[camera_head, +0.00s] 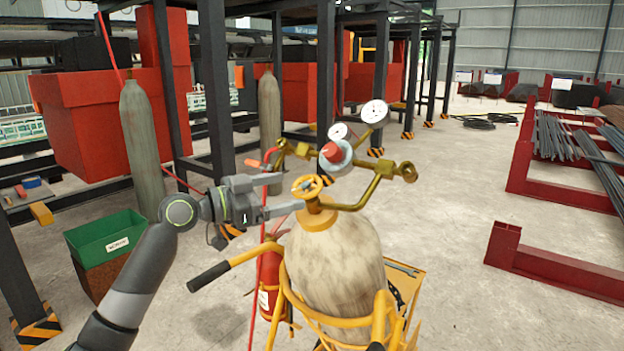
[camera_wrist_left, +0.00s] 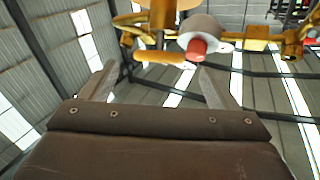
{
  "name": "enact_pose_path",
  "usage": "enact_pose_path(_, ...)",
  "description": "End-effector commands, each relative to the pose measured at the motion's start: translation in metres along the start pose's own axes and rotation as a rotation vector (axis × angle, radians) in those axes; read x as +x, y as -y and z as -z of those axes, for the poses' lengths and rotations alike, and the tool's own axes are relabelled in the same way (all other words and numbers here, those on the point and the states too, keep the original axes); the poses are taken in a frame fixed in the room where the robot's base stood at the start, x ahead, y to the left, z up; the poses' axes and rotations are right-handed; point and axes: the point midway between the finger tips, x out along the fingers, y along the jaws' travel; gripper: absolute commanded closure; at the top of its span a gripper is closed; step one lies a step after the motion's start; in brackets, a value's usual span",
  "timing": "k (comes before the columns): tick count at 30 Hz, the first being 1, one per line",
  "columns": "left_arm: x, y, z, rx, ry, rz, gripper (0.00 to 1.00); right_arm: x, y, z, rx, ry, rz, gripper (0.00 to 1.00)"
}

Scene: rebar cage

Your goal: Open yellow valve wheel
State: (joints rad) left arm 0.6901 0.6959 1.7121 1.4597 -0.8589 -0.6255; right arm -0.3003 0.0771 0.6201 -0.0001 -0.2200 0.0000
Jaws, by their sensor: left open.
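The yellow valve wheel (camera_head: 307,186) sits on top of a worn, pale gas cylinder (camera_head: 335,265) in the head view. In the left wrist view the wheel (camera_wrist_left: 160,57) appears nearly edge-on as a yellow bar just beyond the fingertips. My left gripper (camera_head: 288,195) reaches in from the left, open, with its fingers pointing at the wheel and their tips close to its left side. In the wrist view the open fingers (camera_wrist_left: 157,72) stand either side of the wheel's line with nothing between them. I cannot tell whether they touch it. My right gripper is not in view.
A brass regulator with gauges (camera_head: 374,112) and a red-capped knob (camera_head: 332,152) stands right beside the wheel. A yellow trolley (camera_head: 340,322) holds the cylinder, with a red extinguisher (camera_head: 268,280) at its left. A green bin (camera_head: 105,237) is at left. Floor at right is clear up to red racks (camera_head: 545,262).

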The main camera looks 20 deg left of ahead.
Motion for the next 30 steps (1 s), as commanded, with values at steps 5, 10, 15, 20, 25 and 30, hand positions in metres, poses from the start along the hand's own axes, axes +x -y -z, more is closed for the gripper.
enact_pose_path(5, 0.031, 0.000, 0.004, -0.004, -0.003, -0.003, 0.18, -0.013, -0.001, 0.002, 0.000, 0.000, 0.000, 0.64)
enact_pose_path(10, 0.055, 0.000, 0.003, -0.002, -0.001, -0.001, 0.18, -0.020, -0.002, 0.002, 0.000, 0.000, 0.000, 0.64)
enact_pose_path(15, 0.069, 0.000, 0.001, 0.000, 0.000, -0.001, 0.18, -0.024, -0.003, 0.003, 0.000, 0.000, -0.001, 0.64)
enact_pose_path(20, 0.073, 0.000, 0.000, 0.001, 0.001, 0.000, 0.18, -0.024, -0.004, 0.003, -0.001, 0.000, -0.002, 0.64)
enact_pose_path(25, 0.073, 0.000, 0.000, 0.001, 0.001, 0.000, 0.18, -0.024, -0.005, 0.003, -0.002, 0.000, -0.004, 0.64)
enact_pose_path(30, 0.073, 0.000, 0.000, 0.001, 0.001, 0.000, 0.36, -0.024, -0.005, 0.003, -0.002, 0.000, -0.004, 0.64)
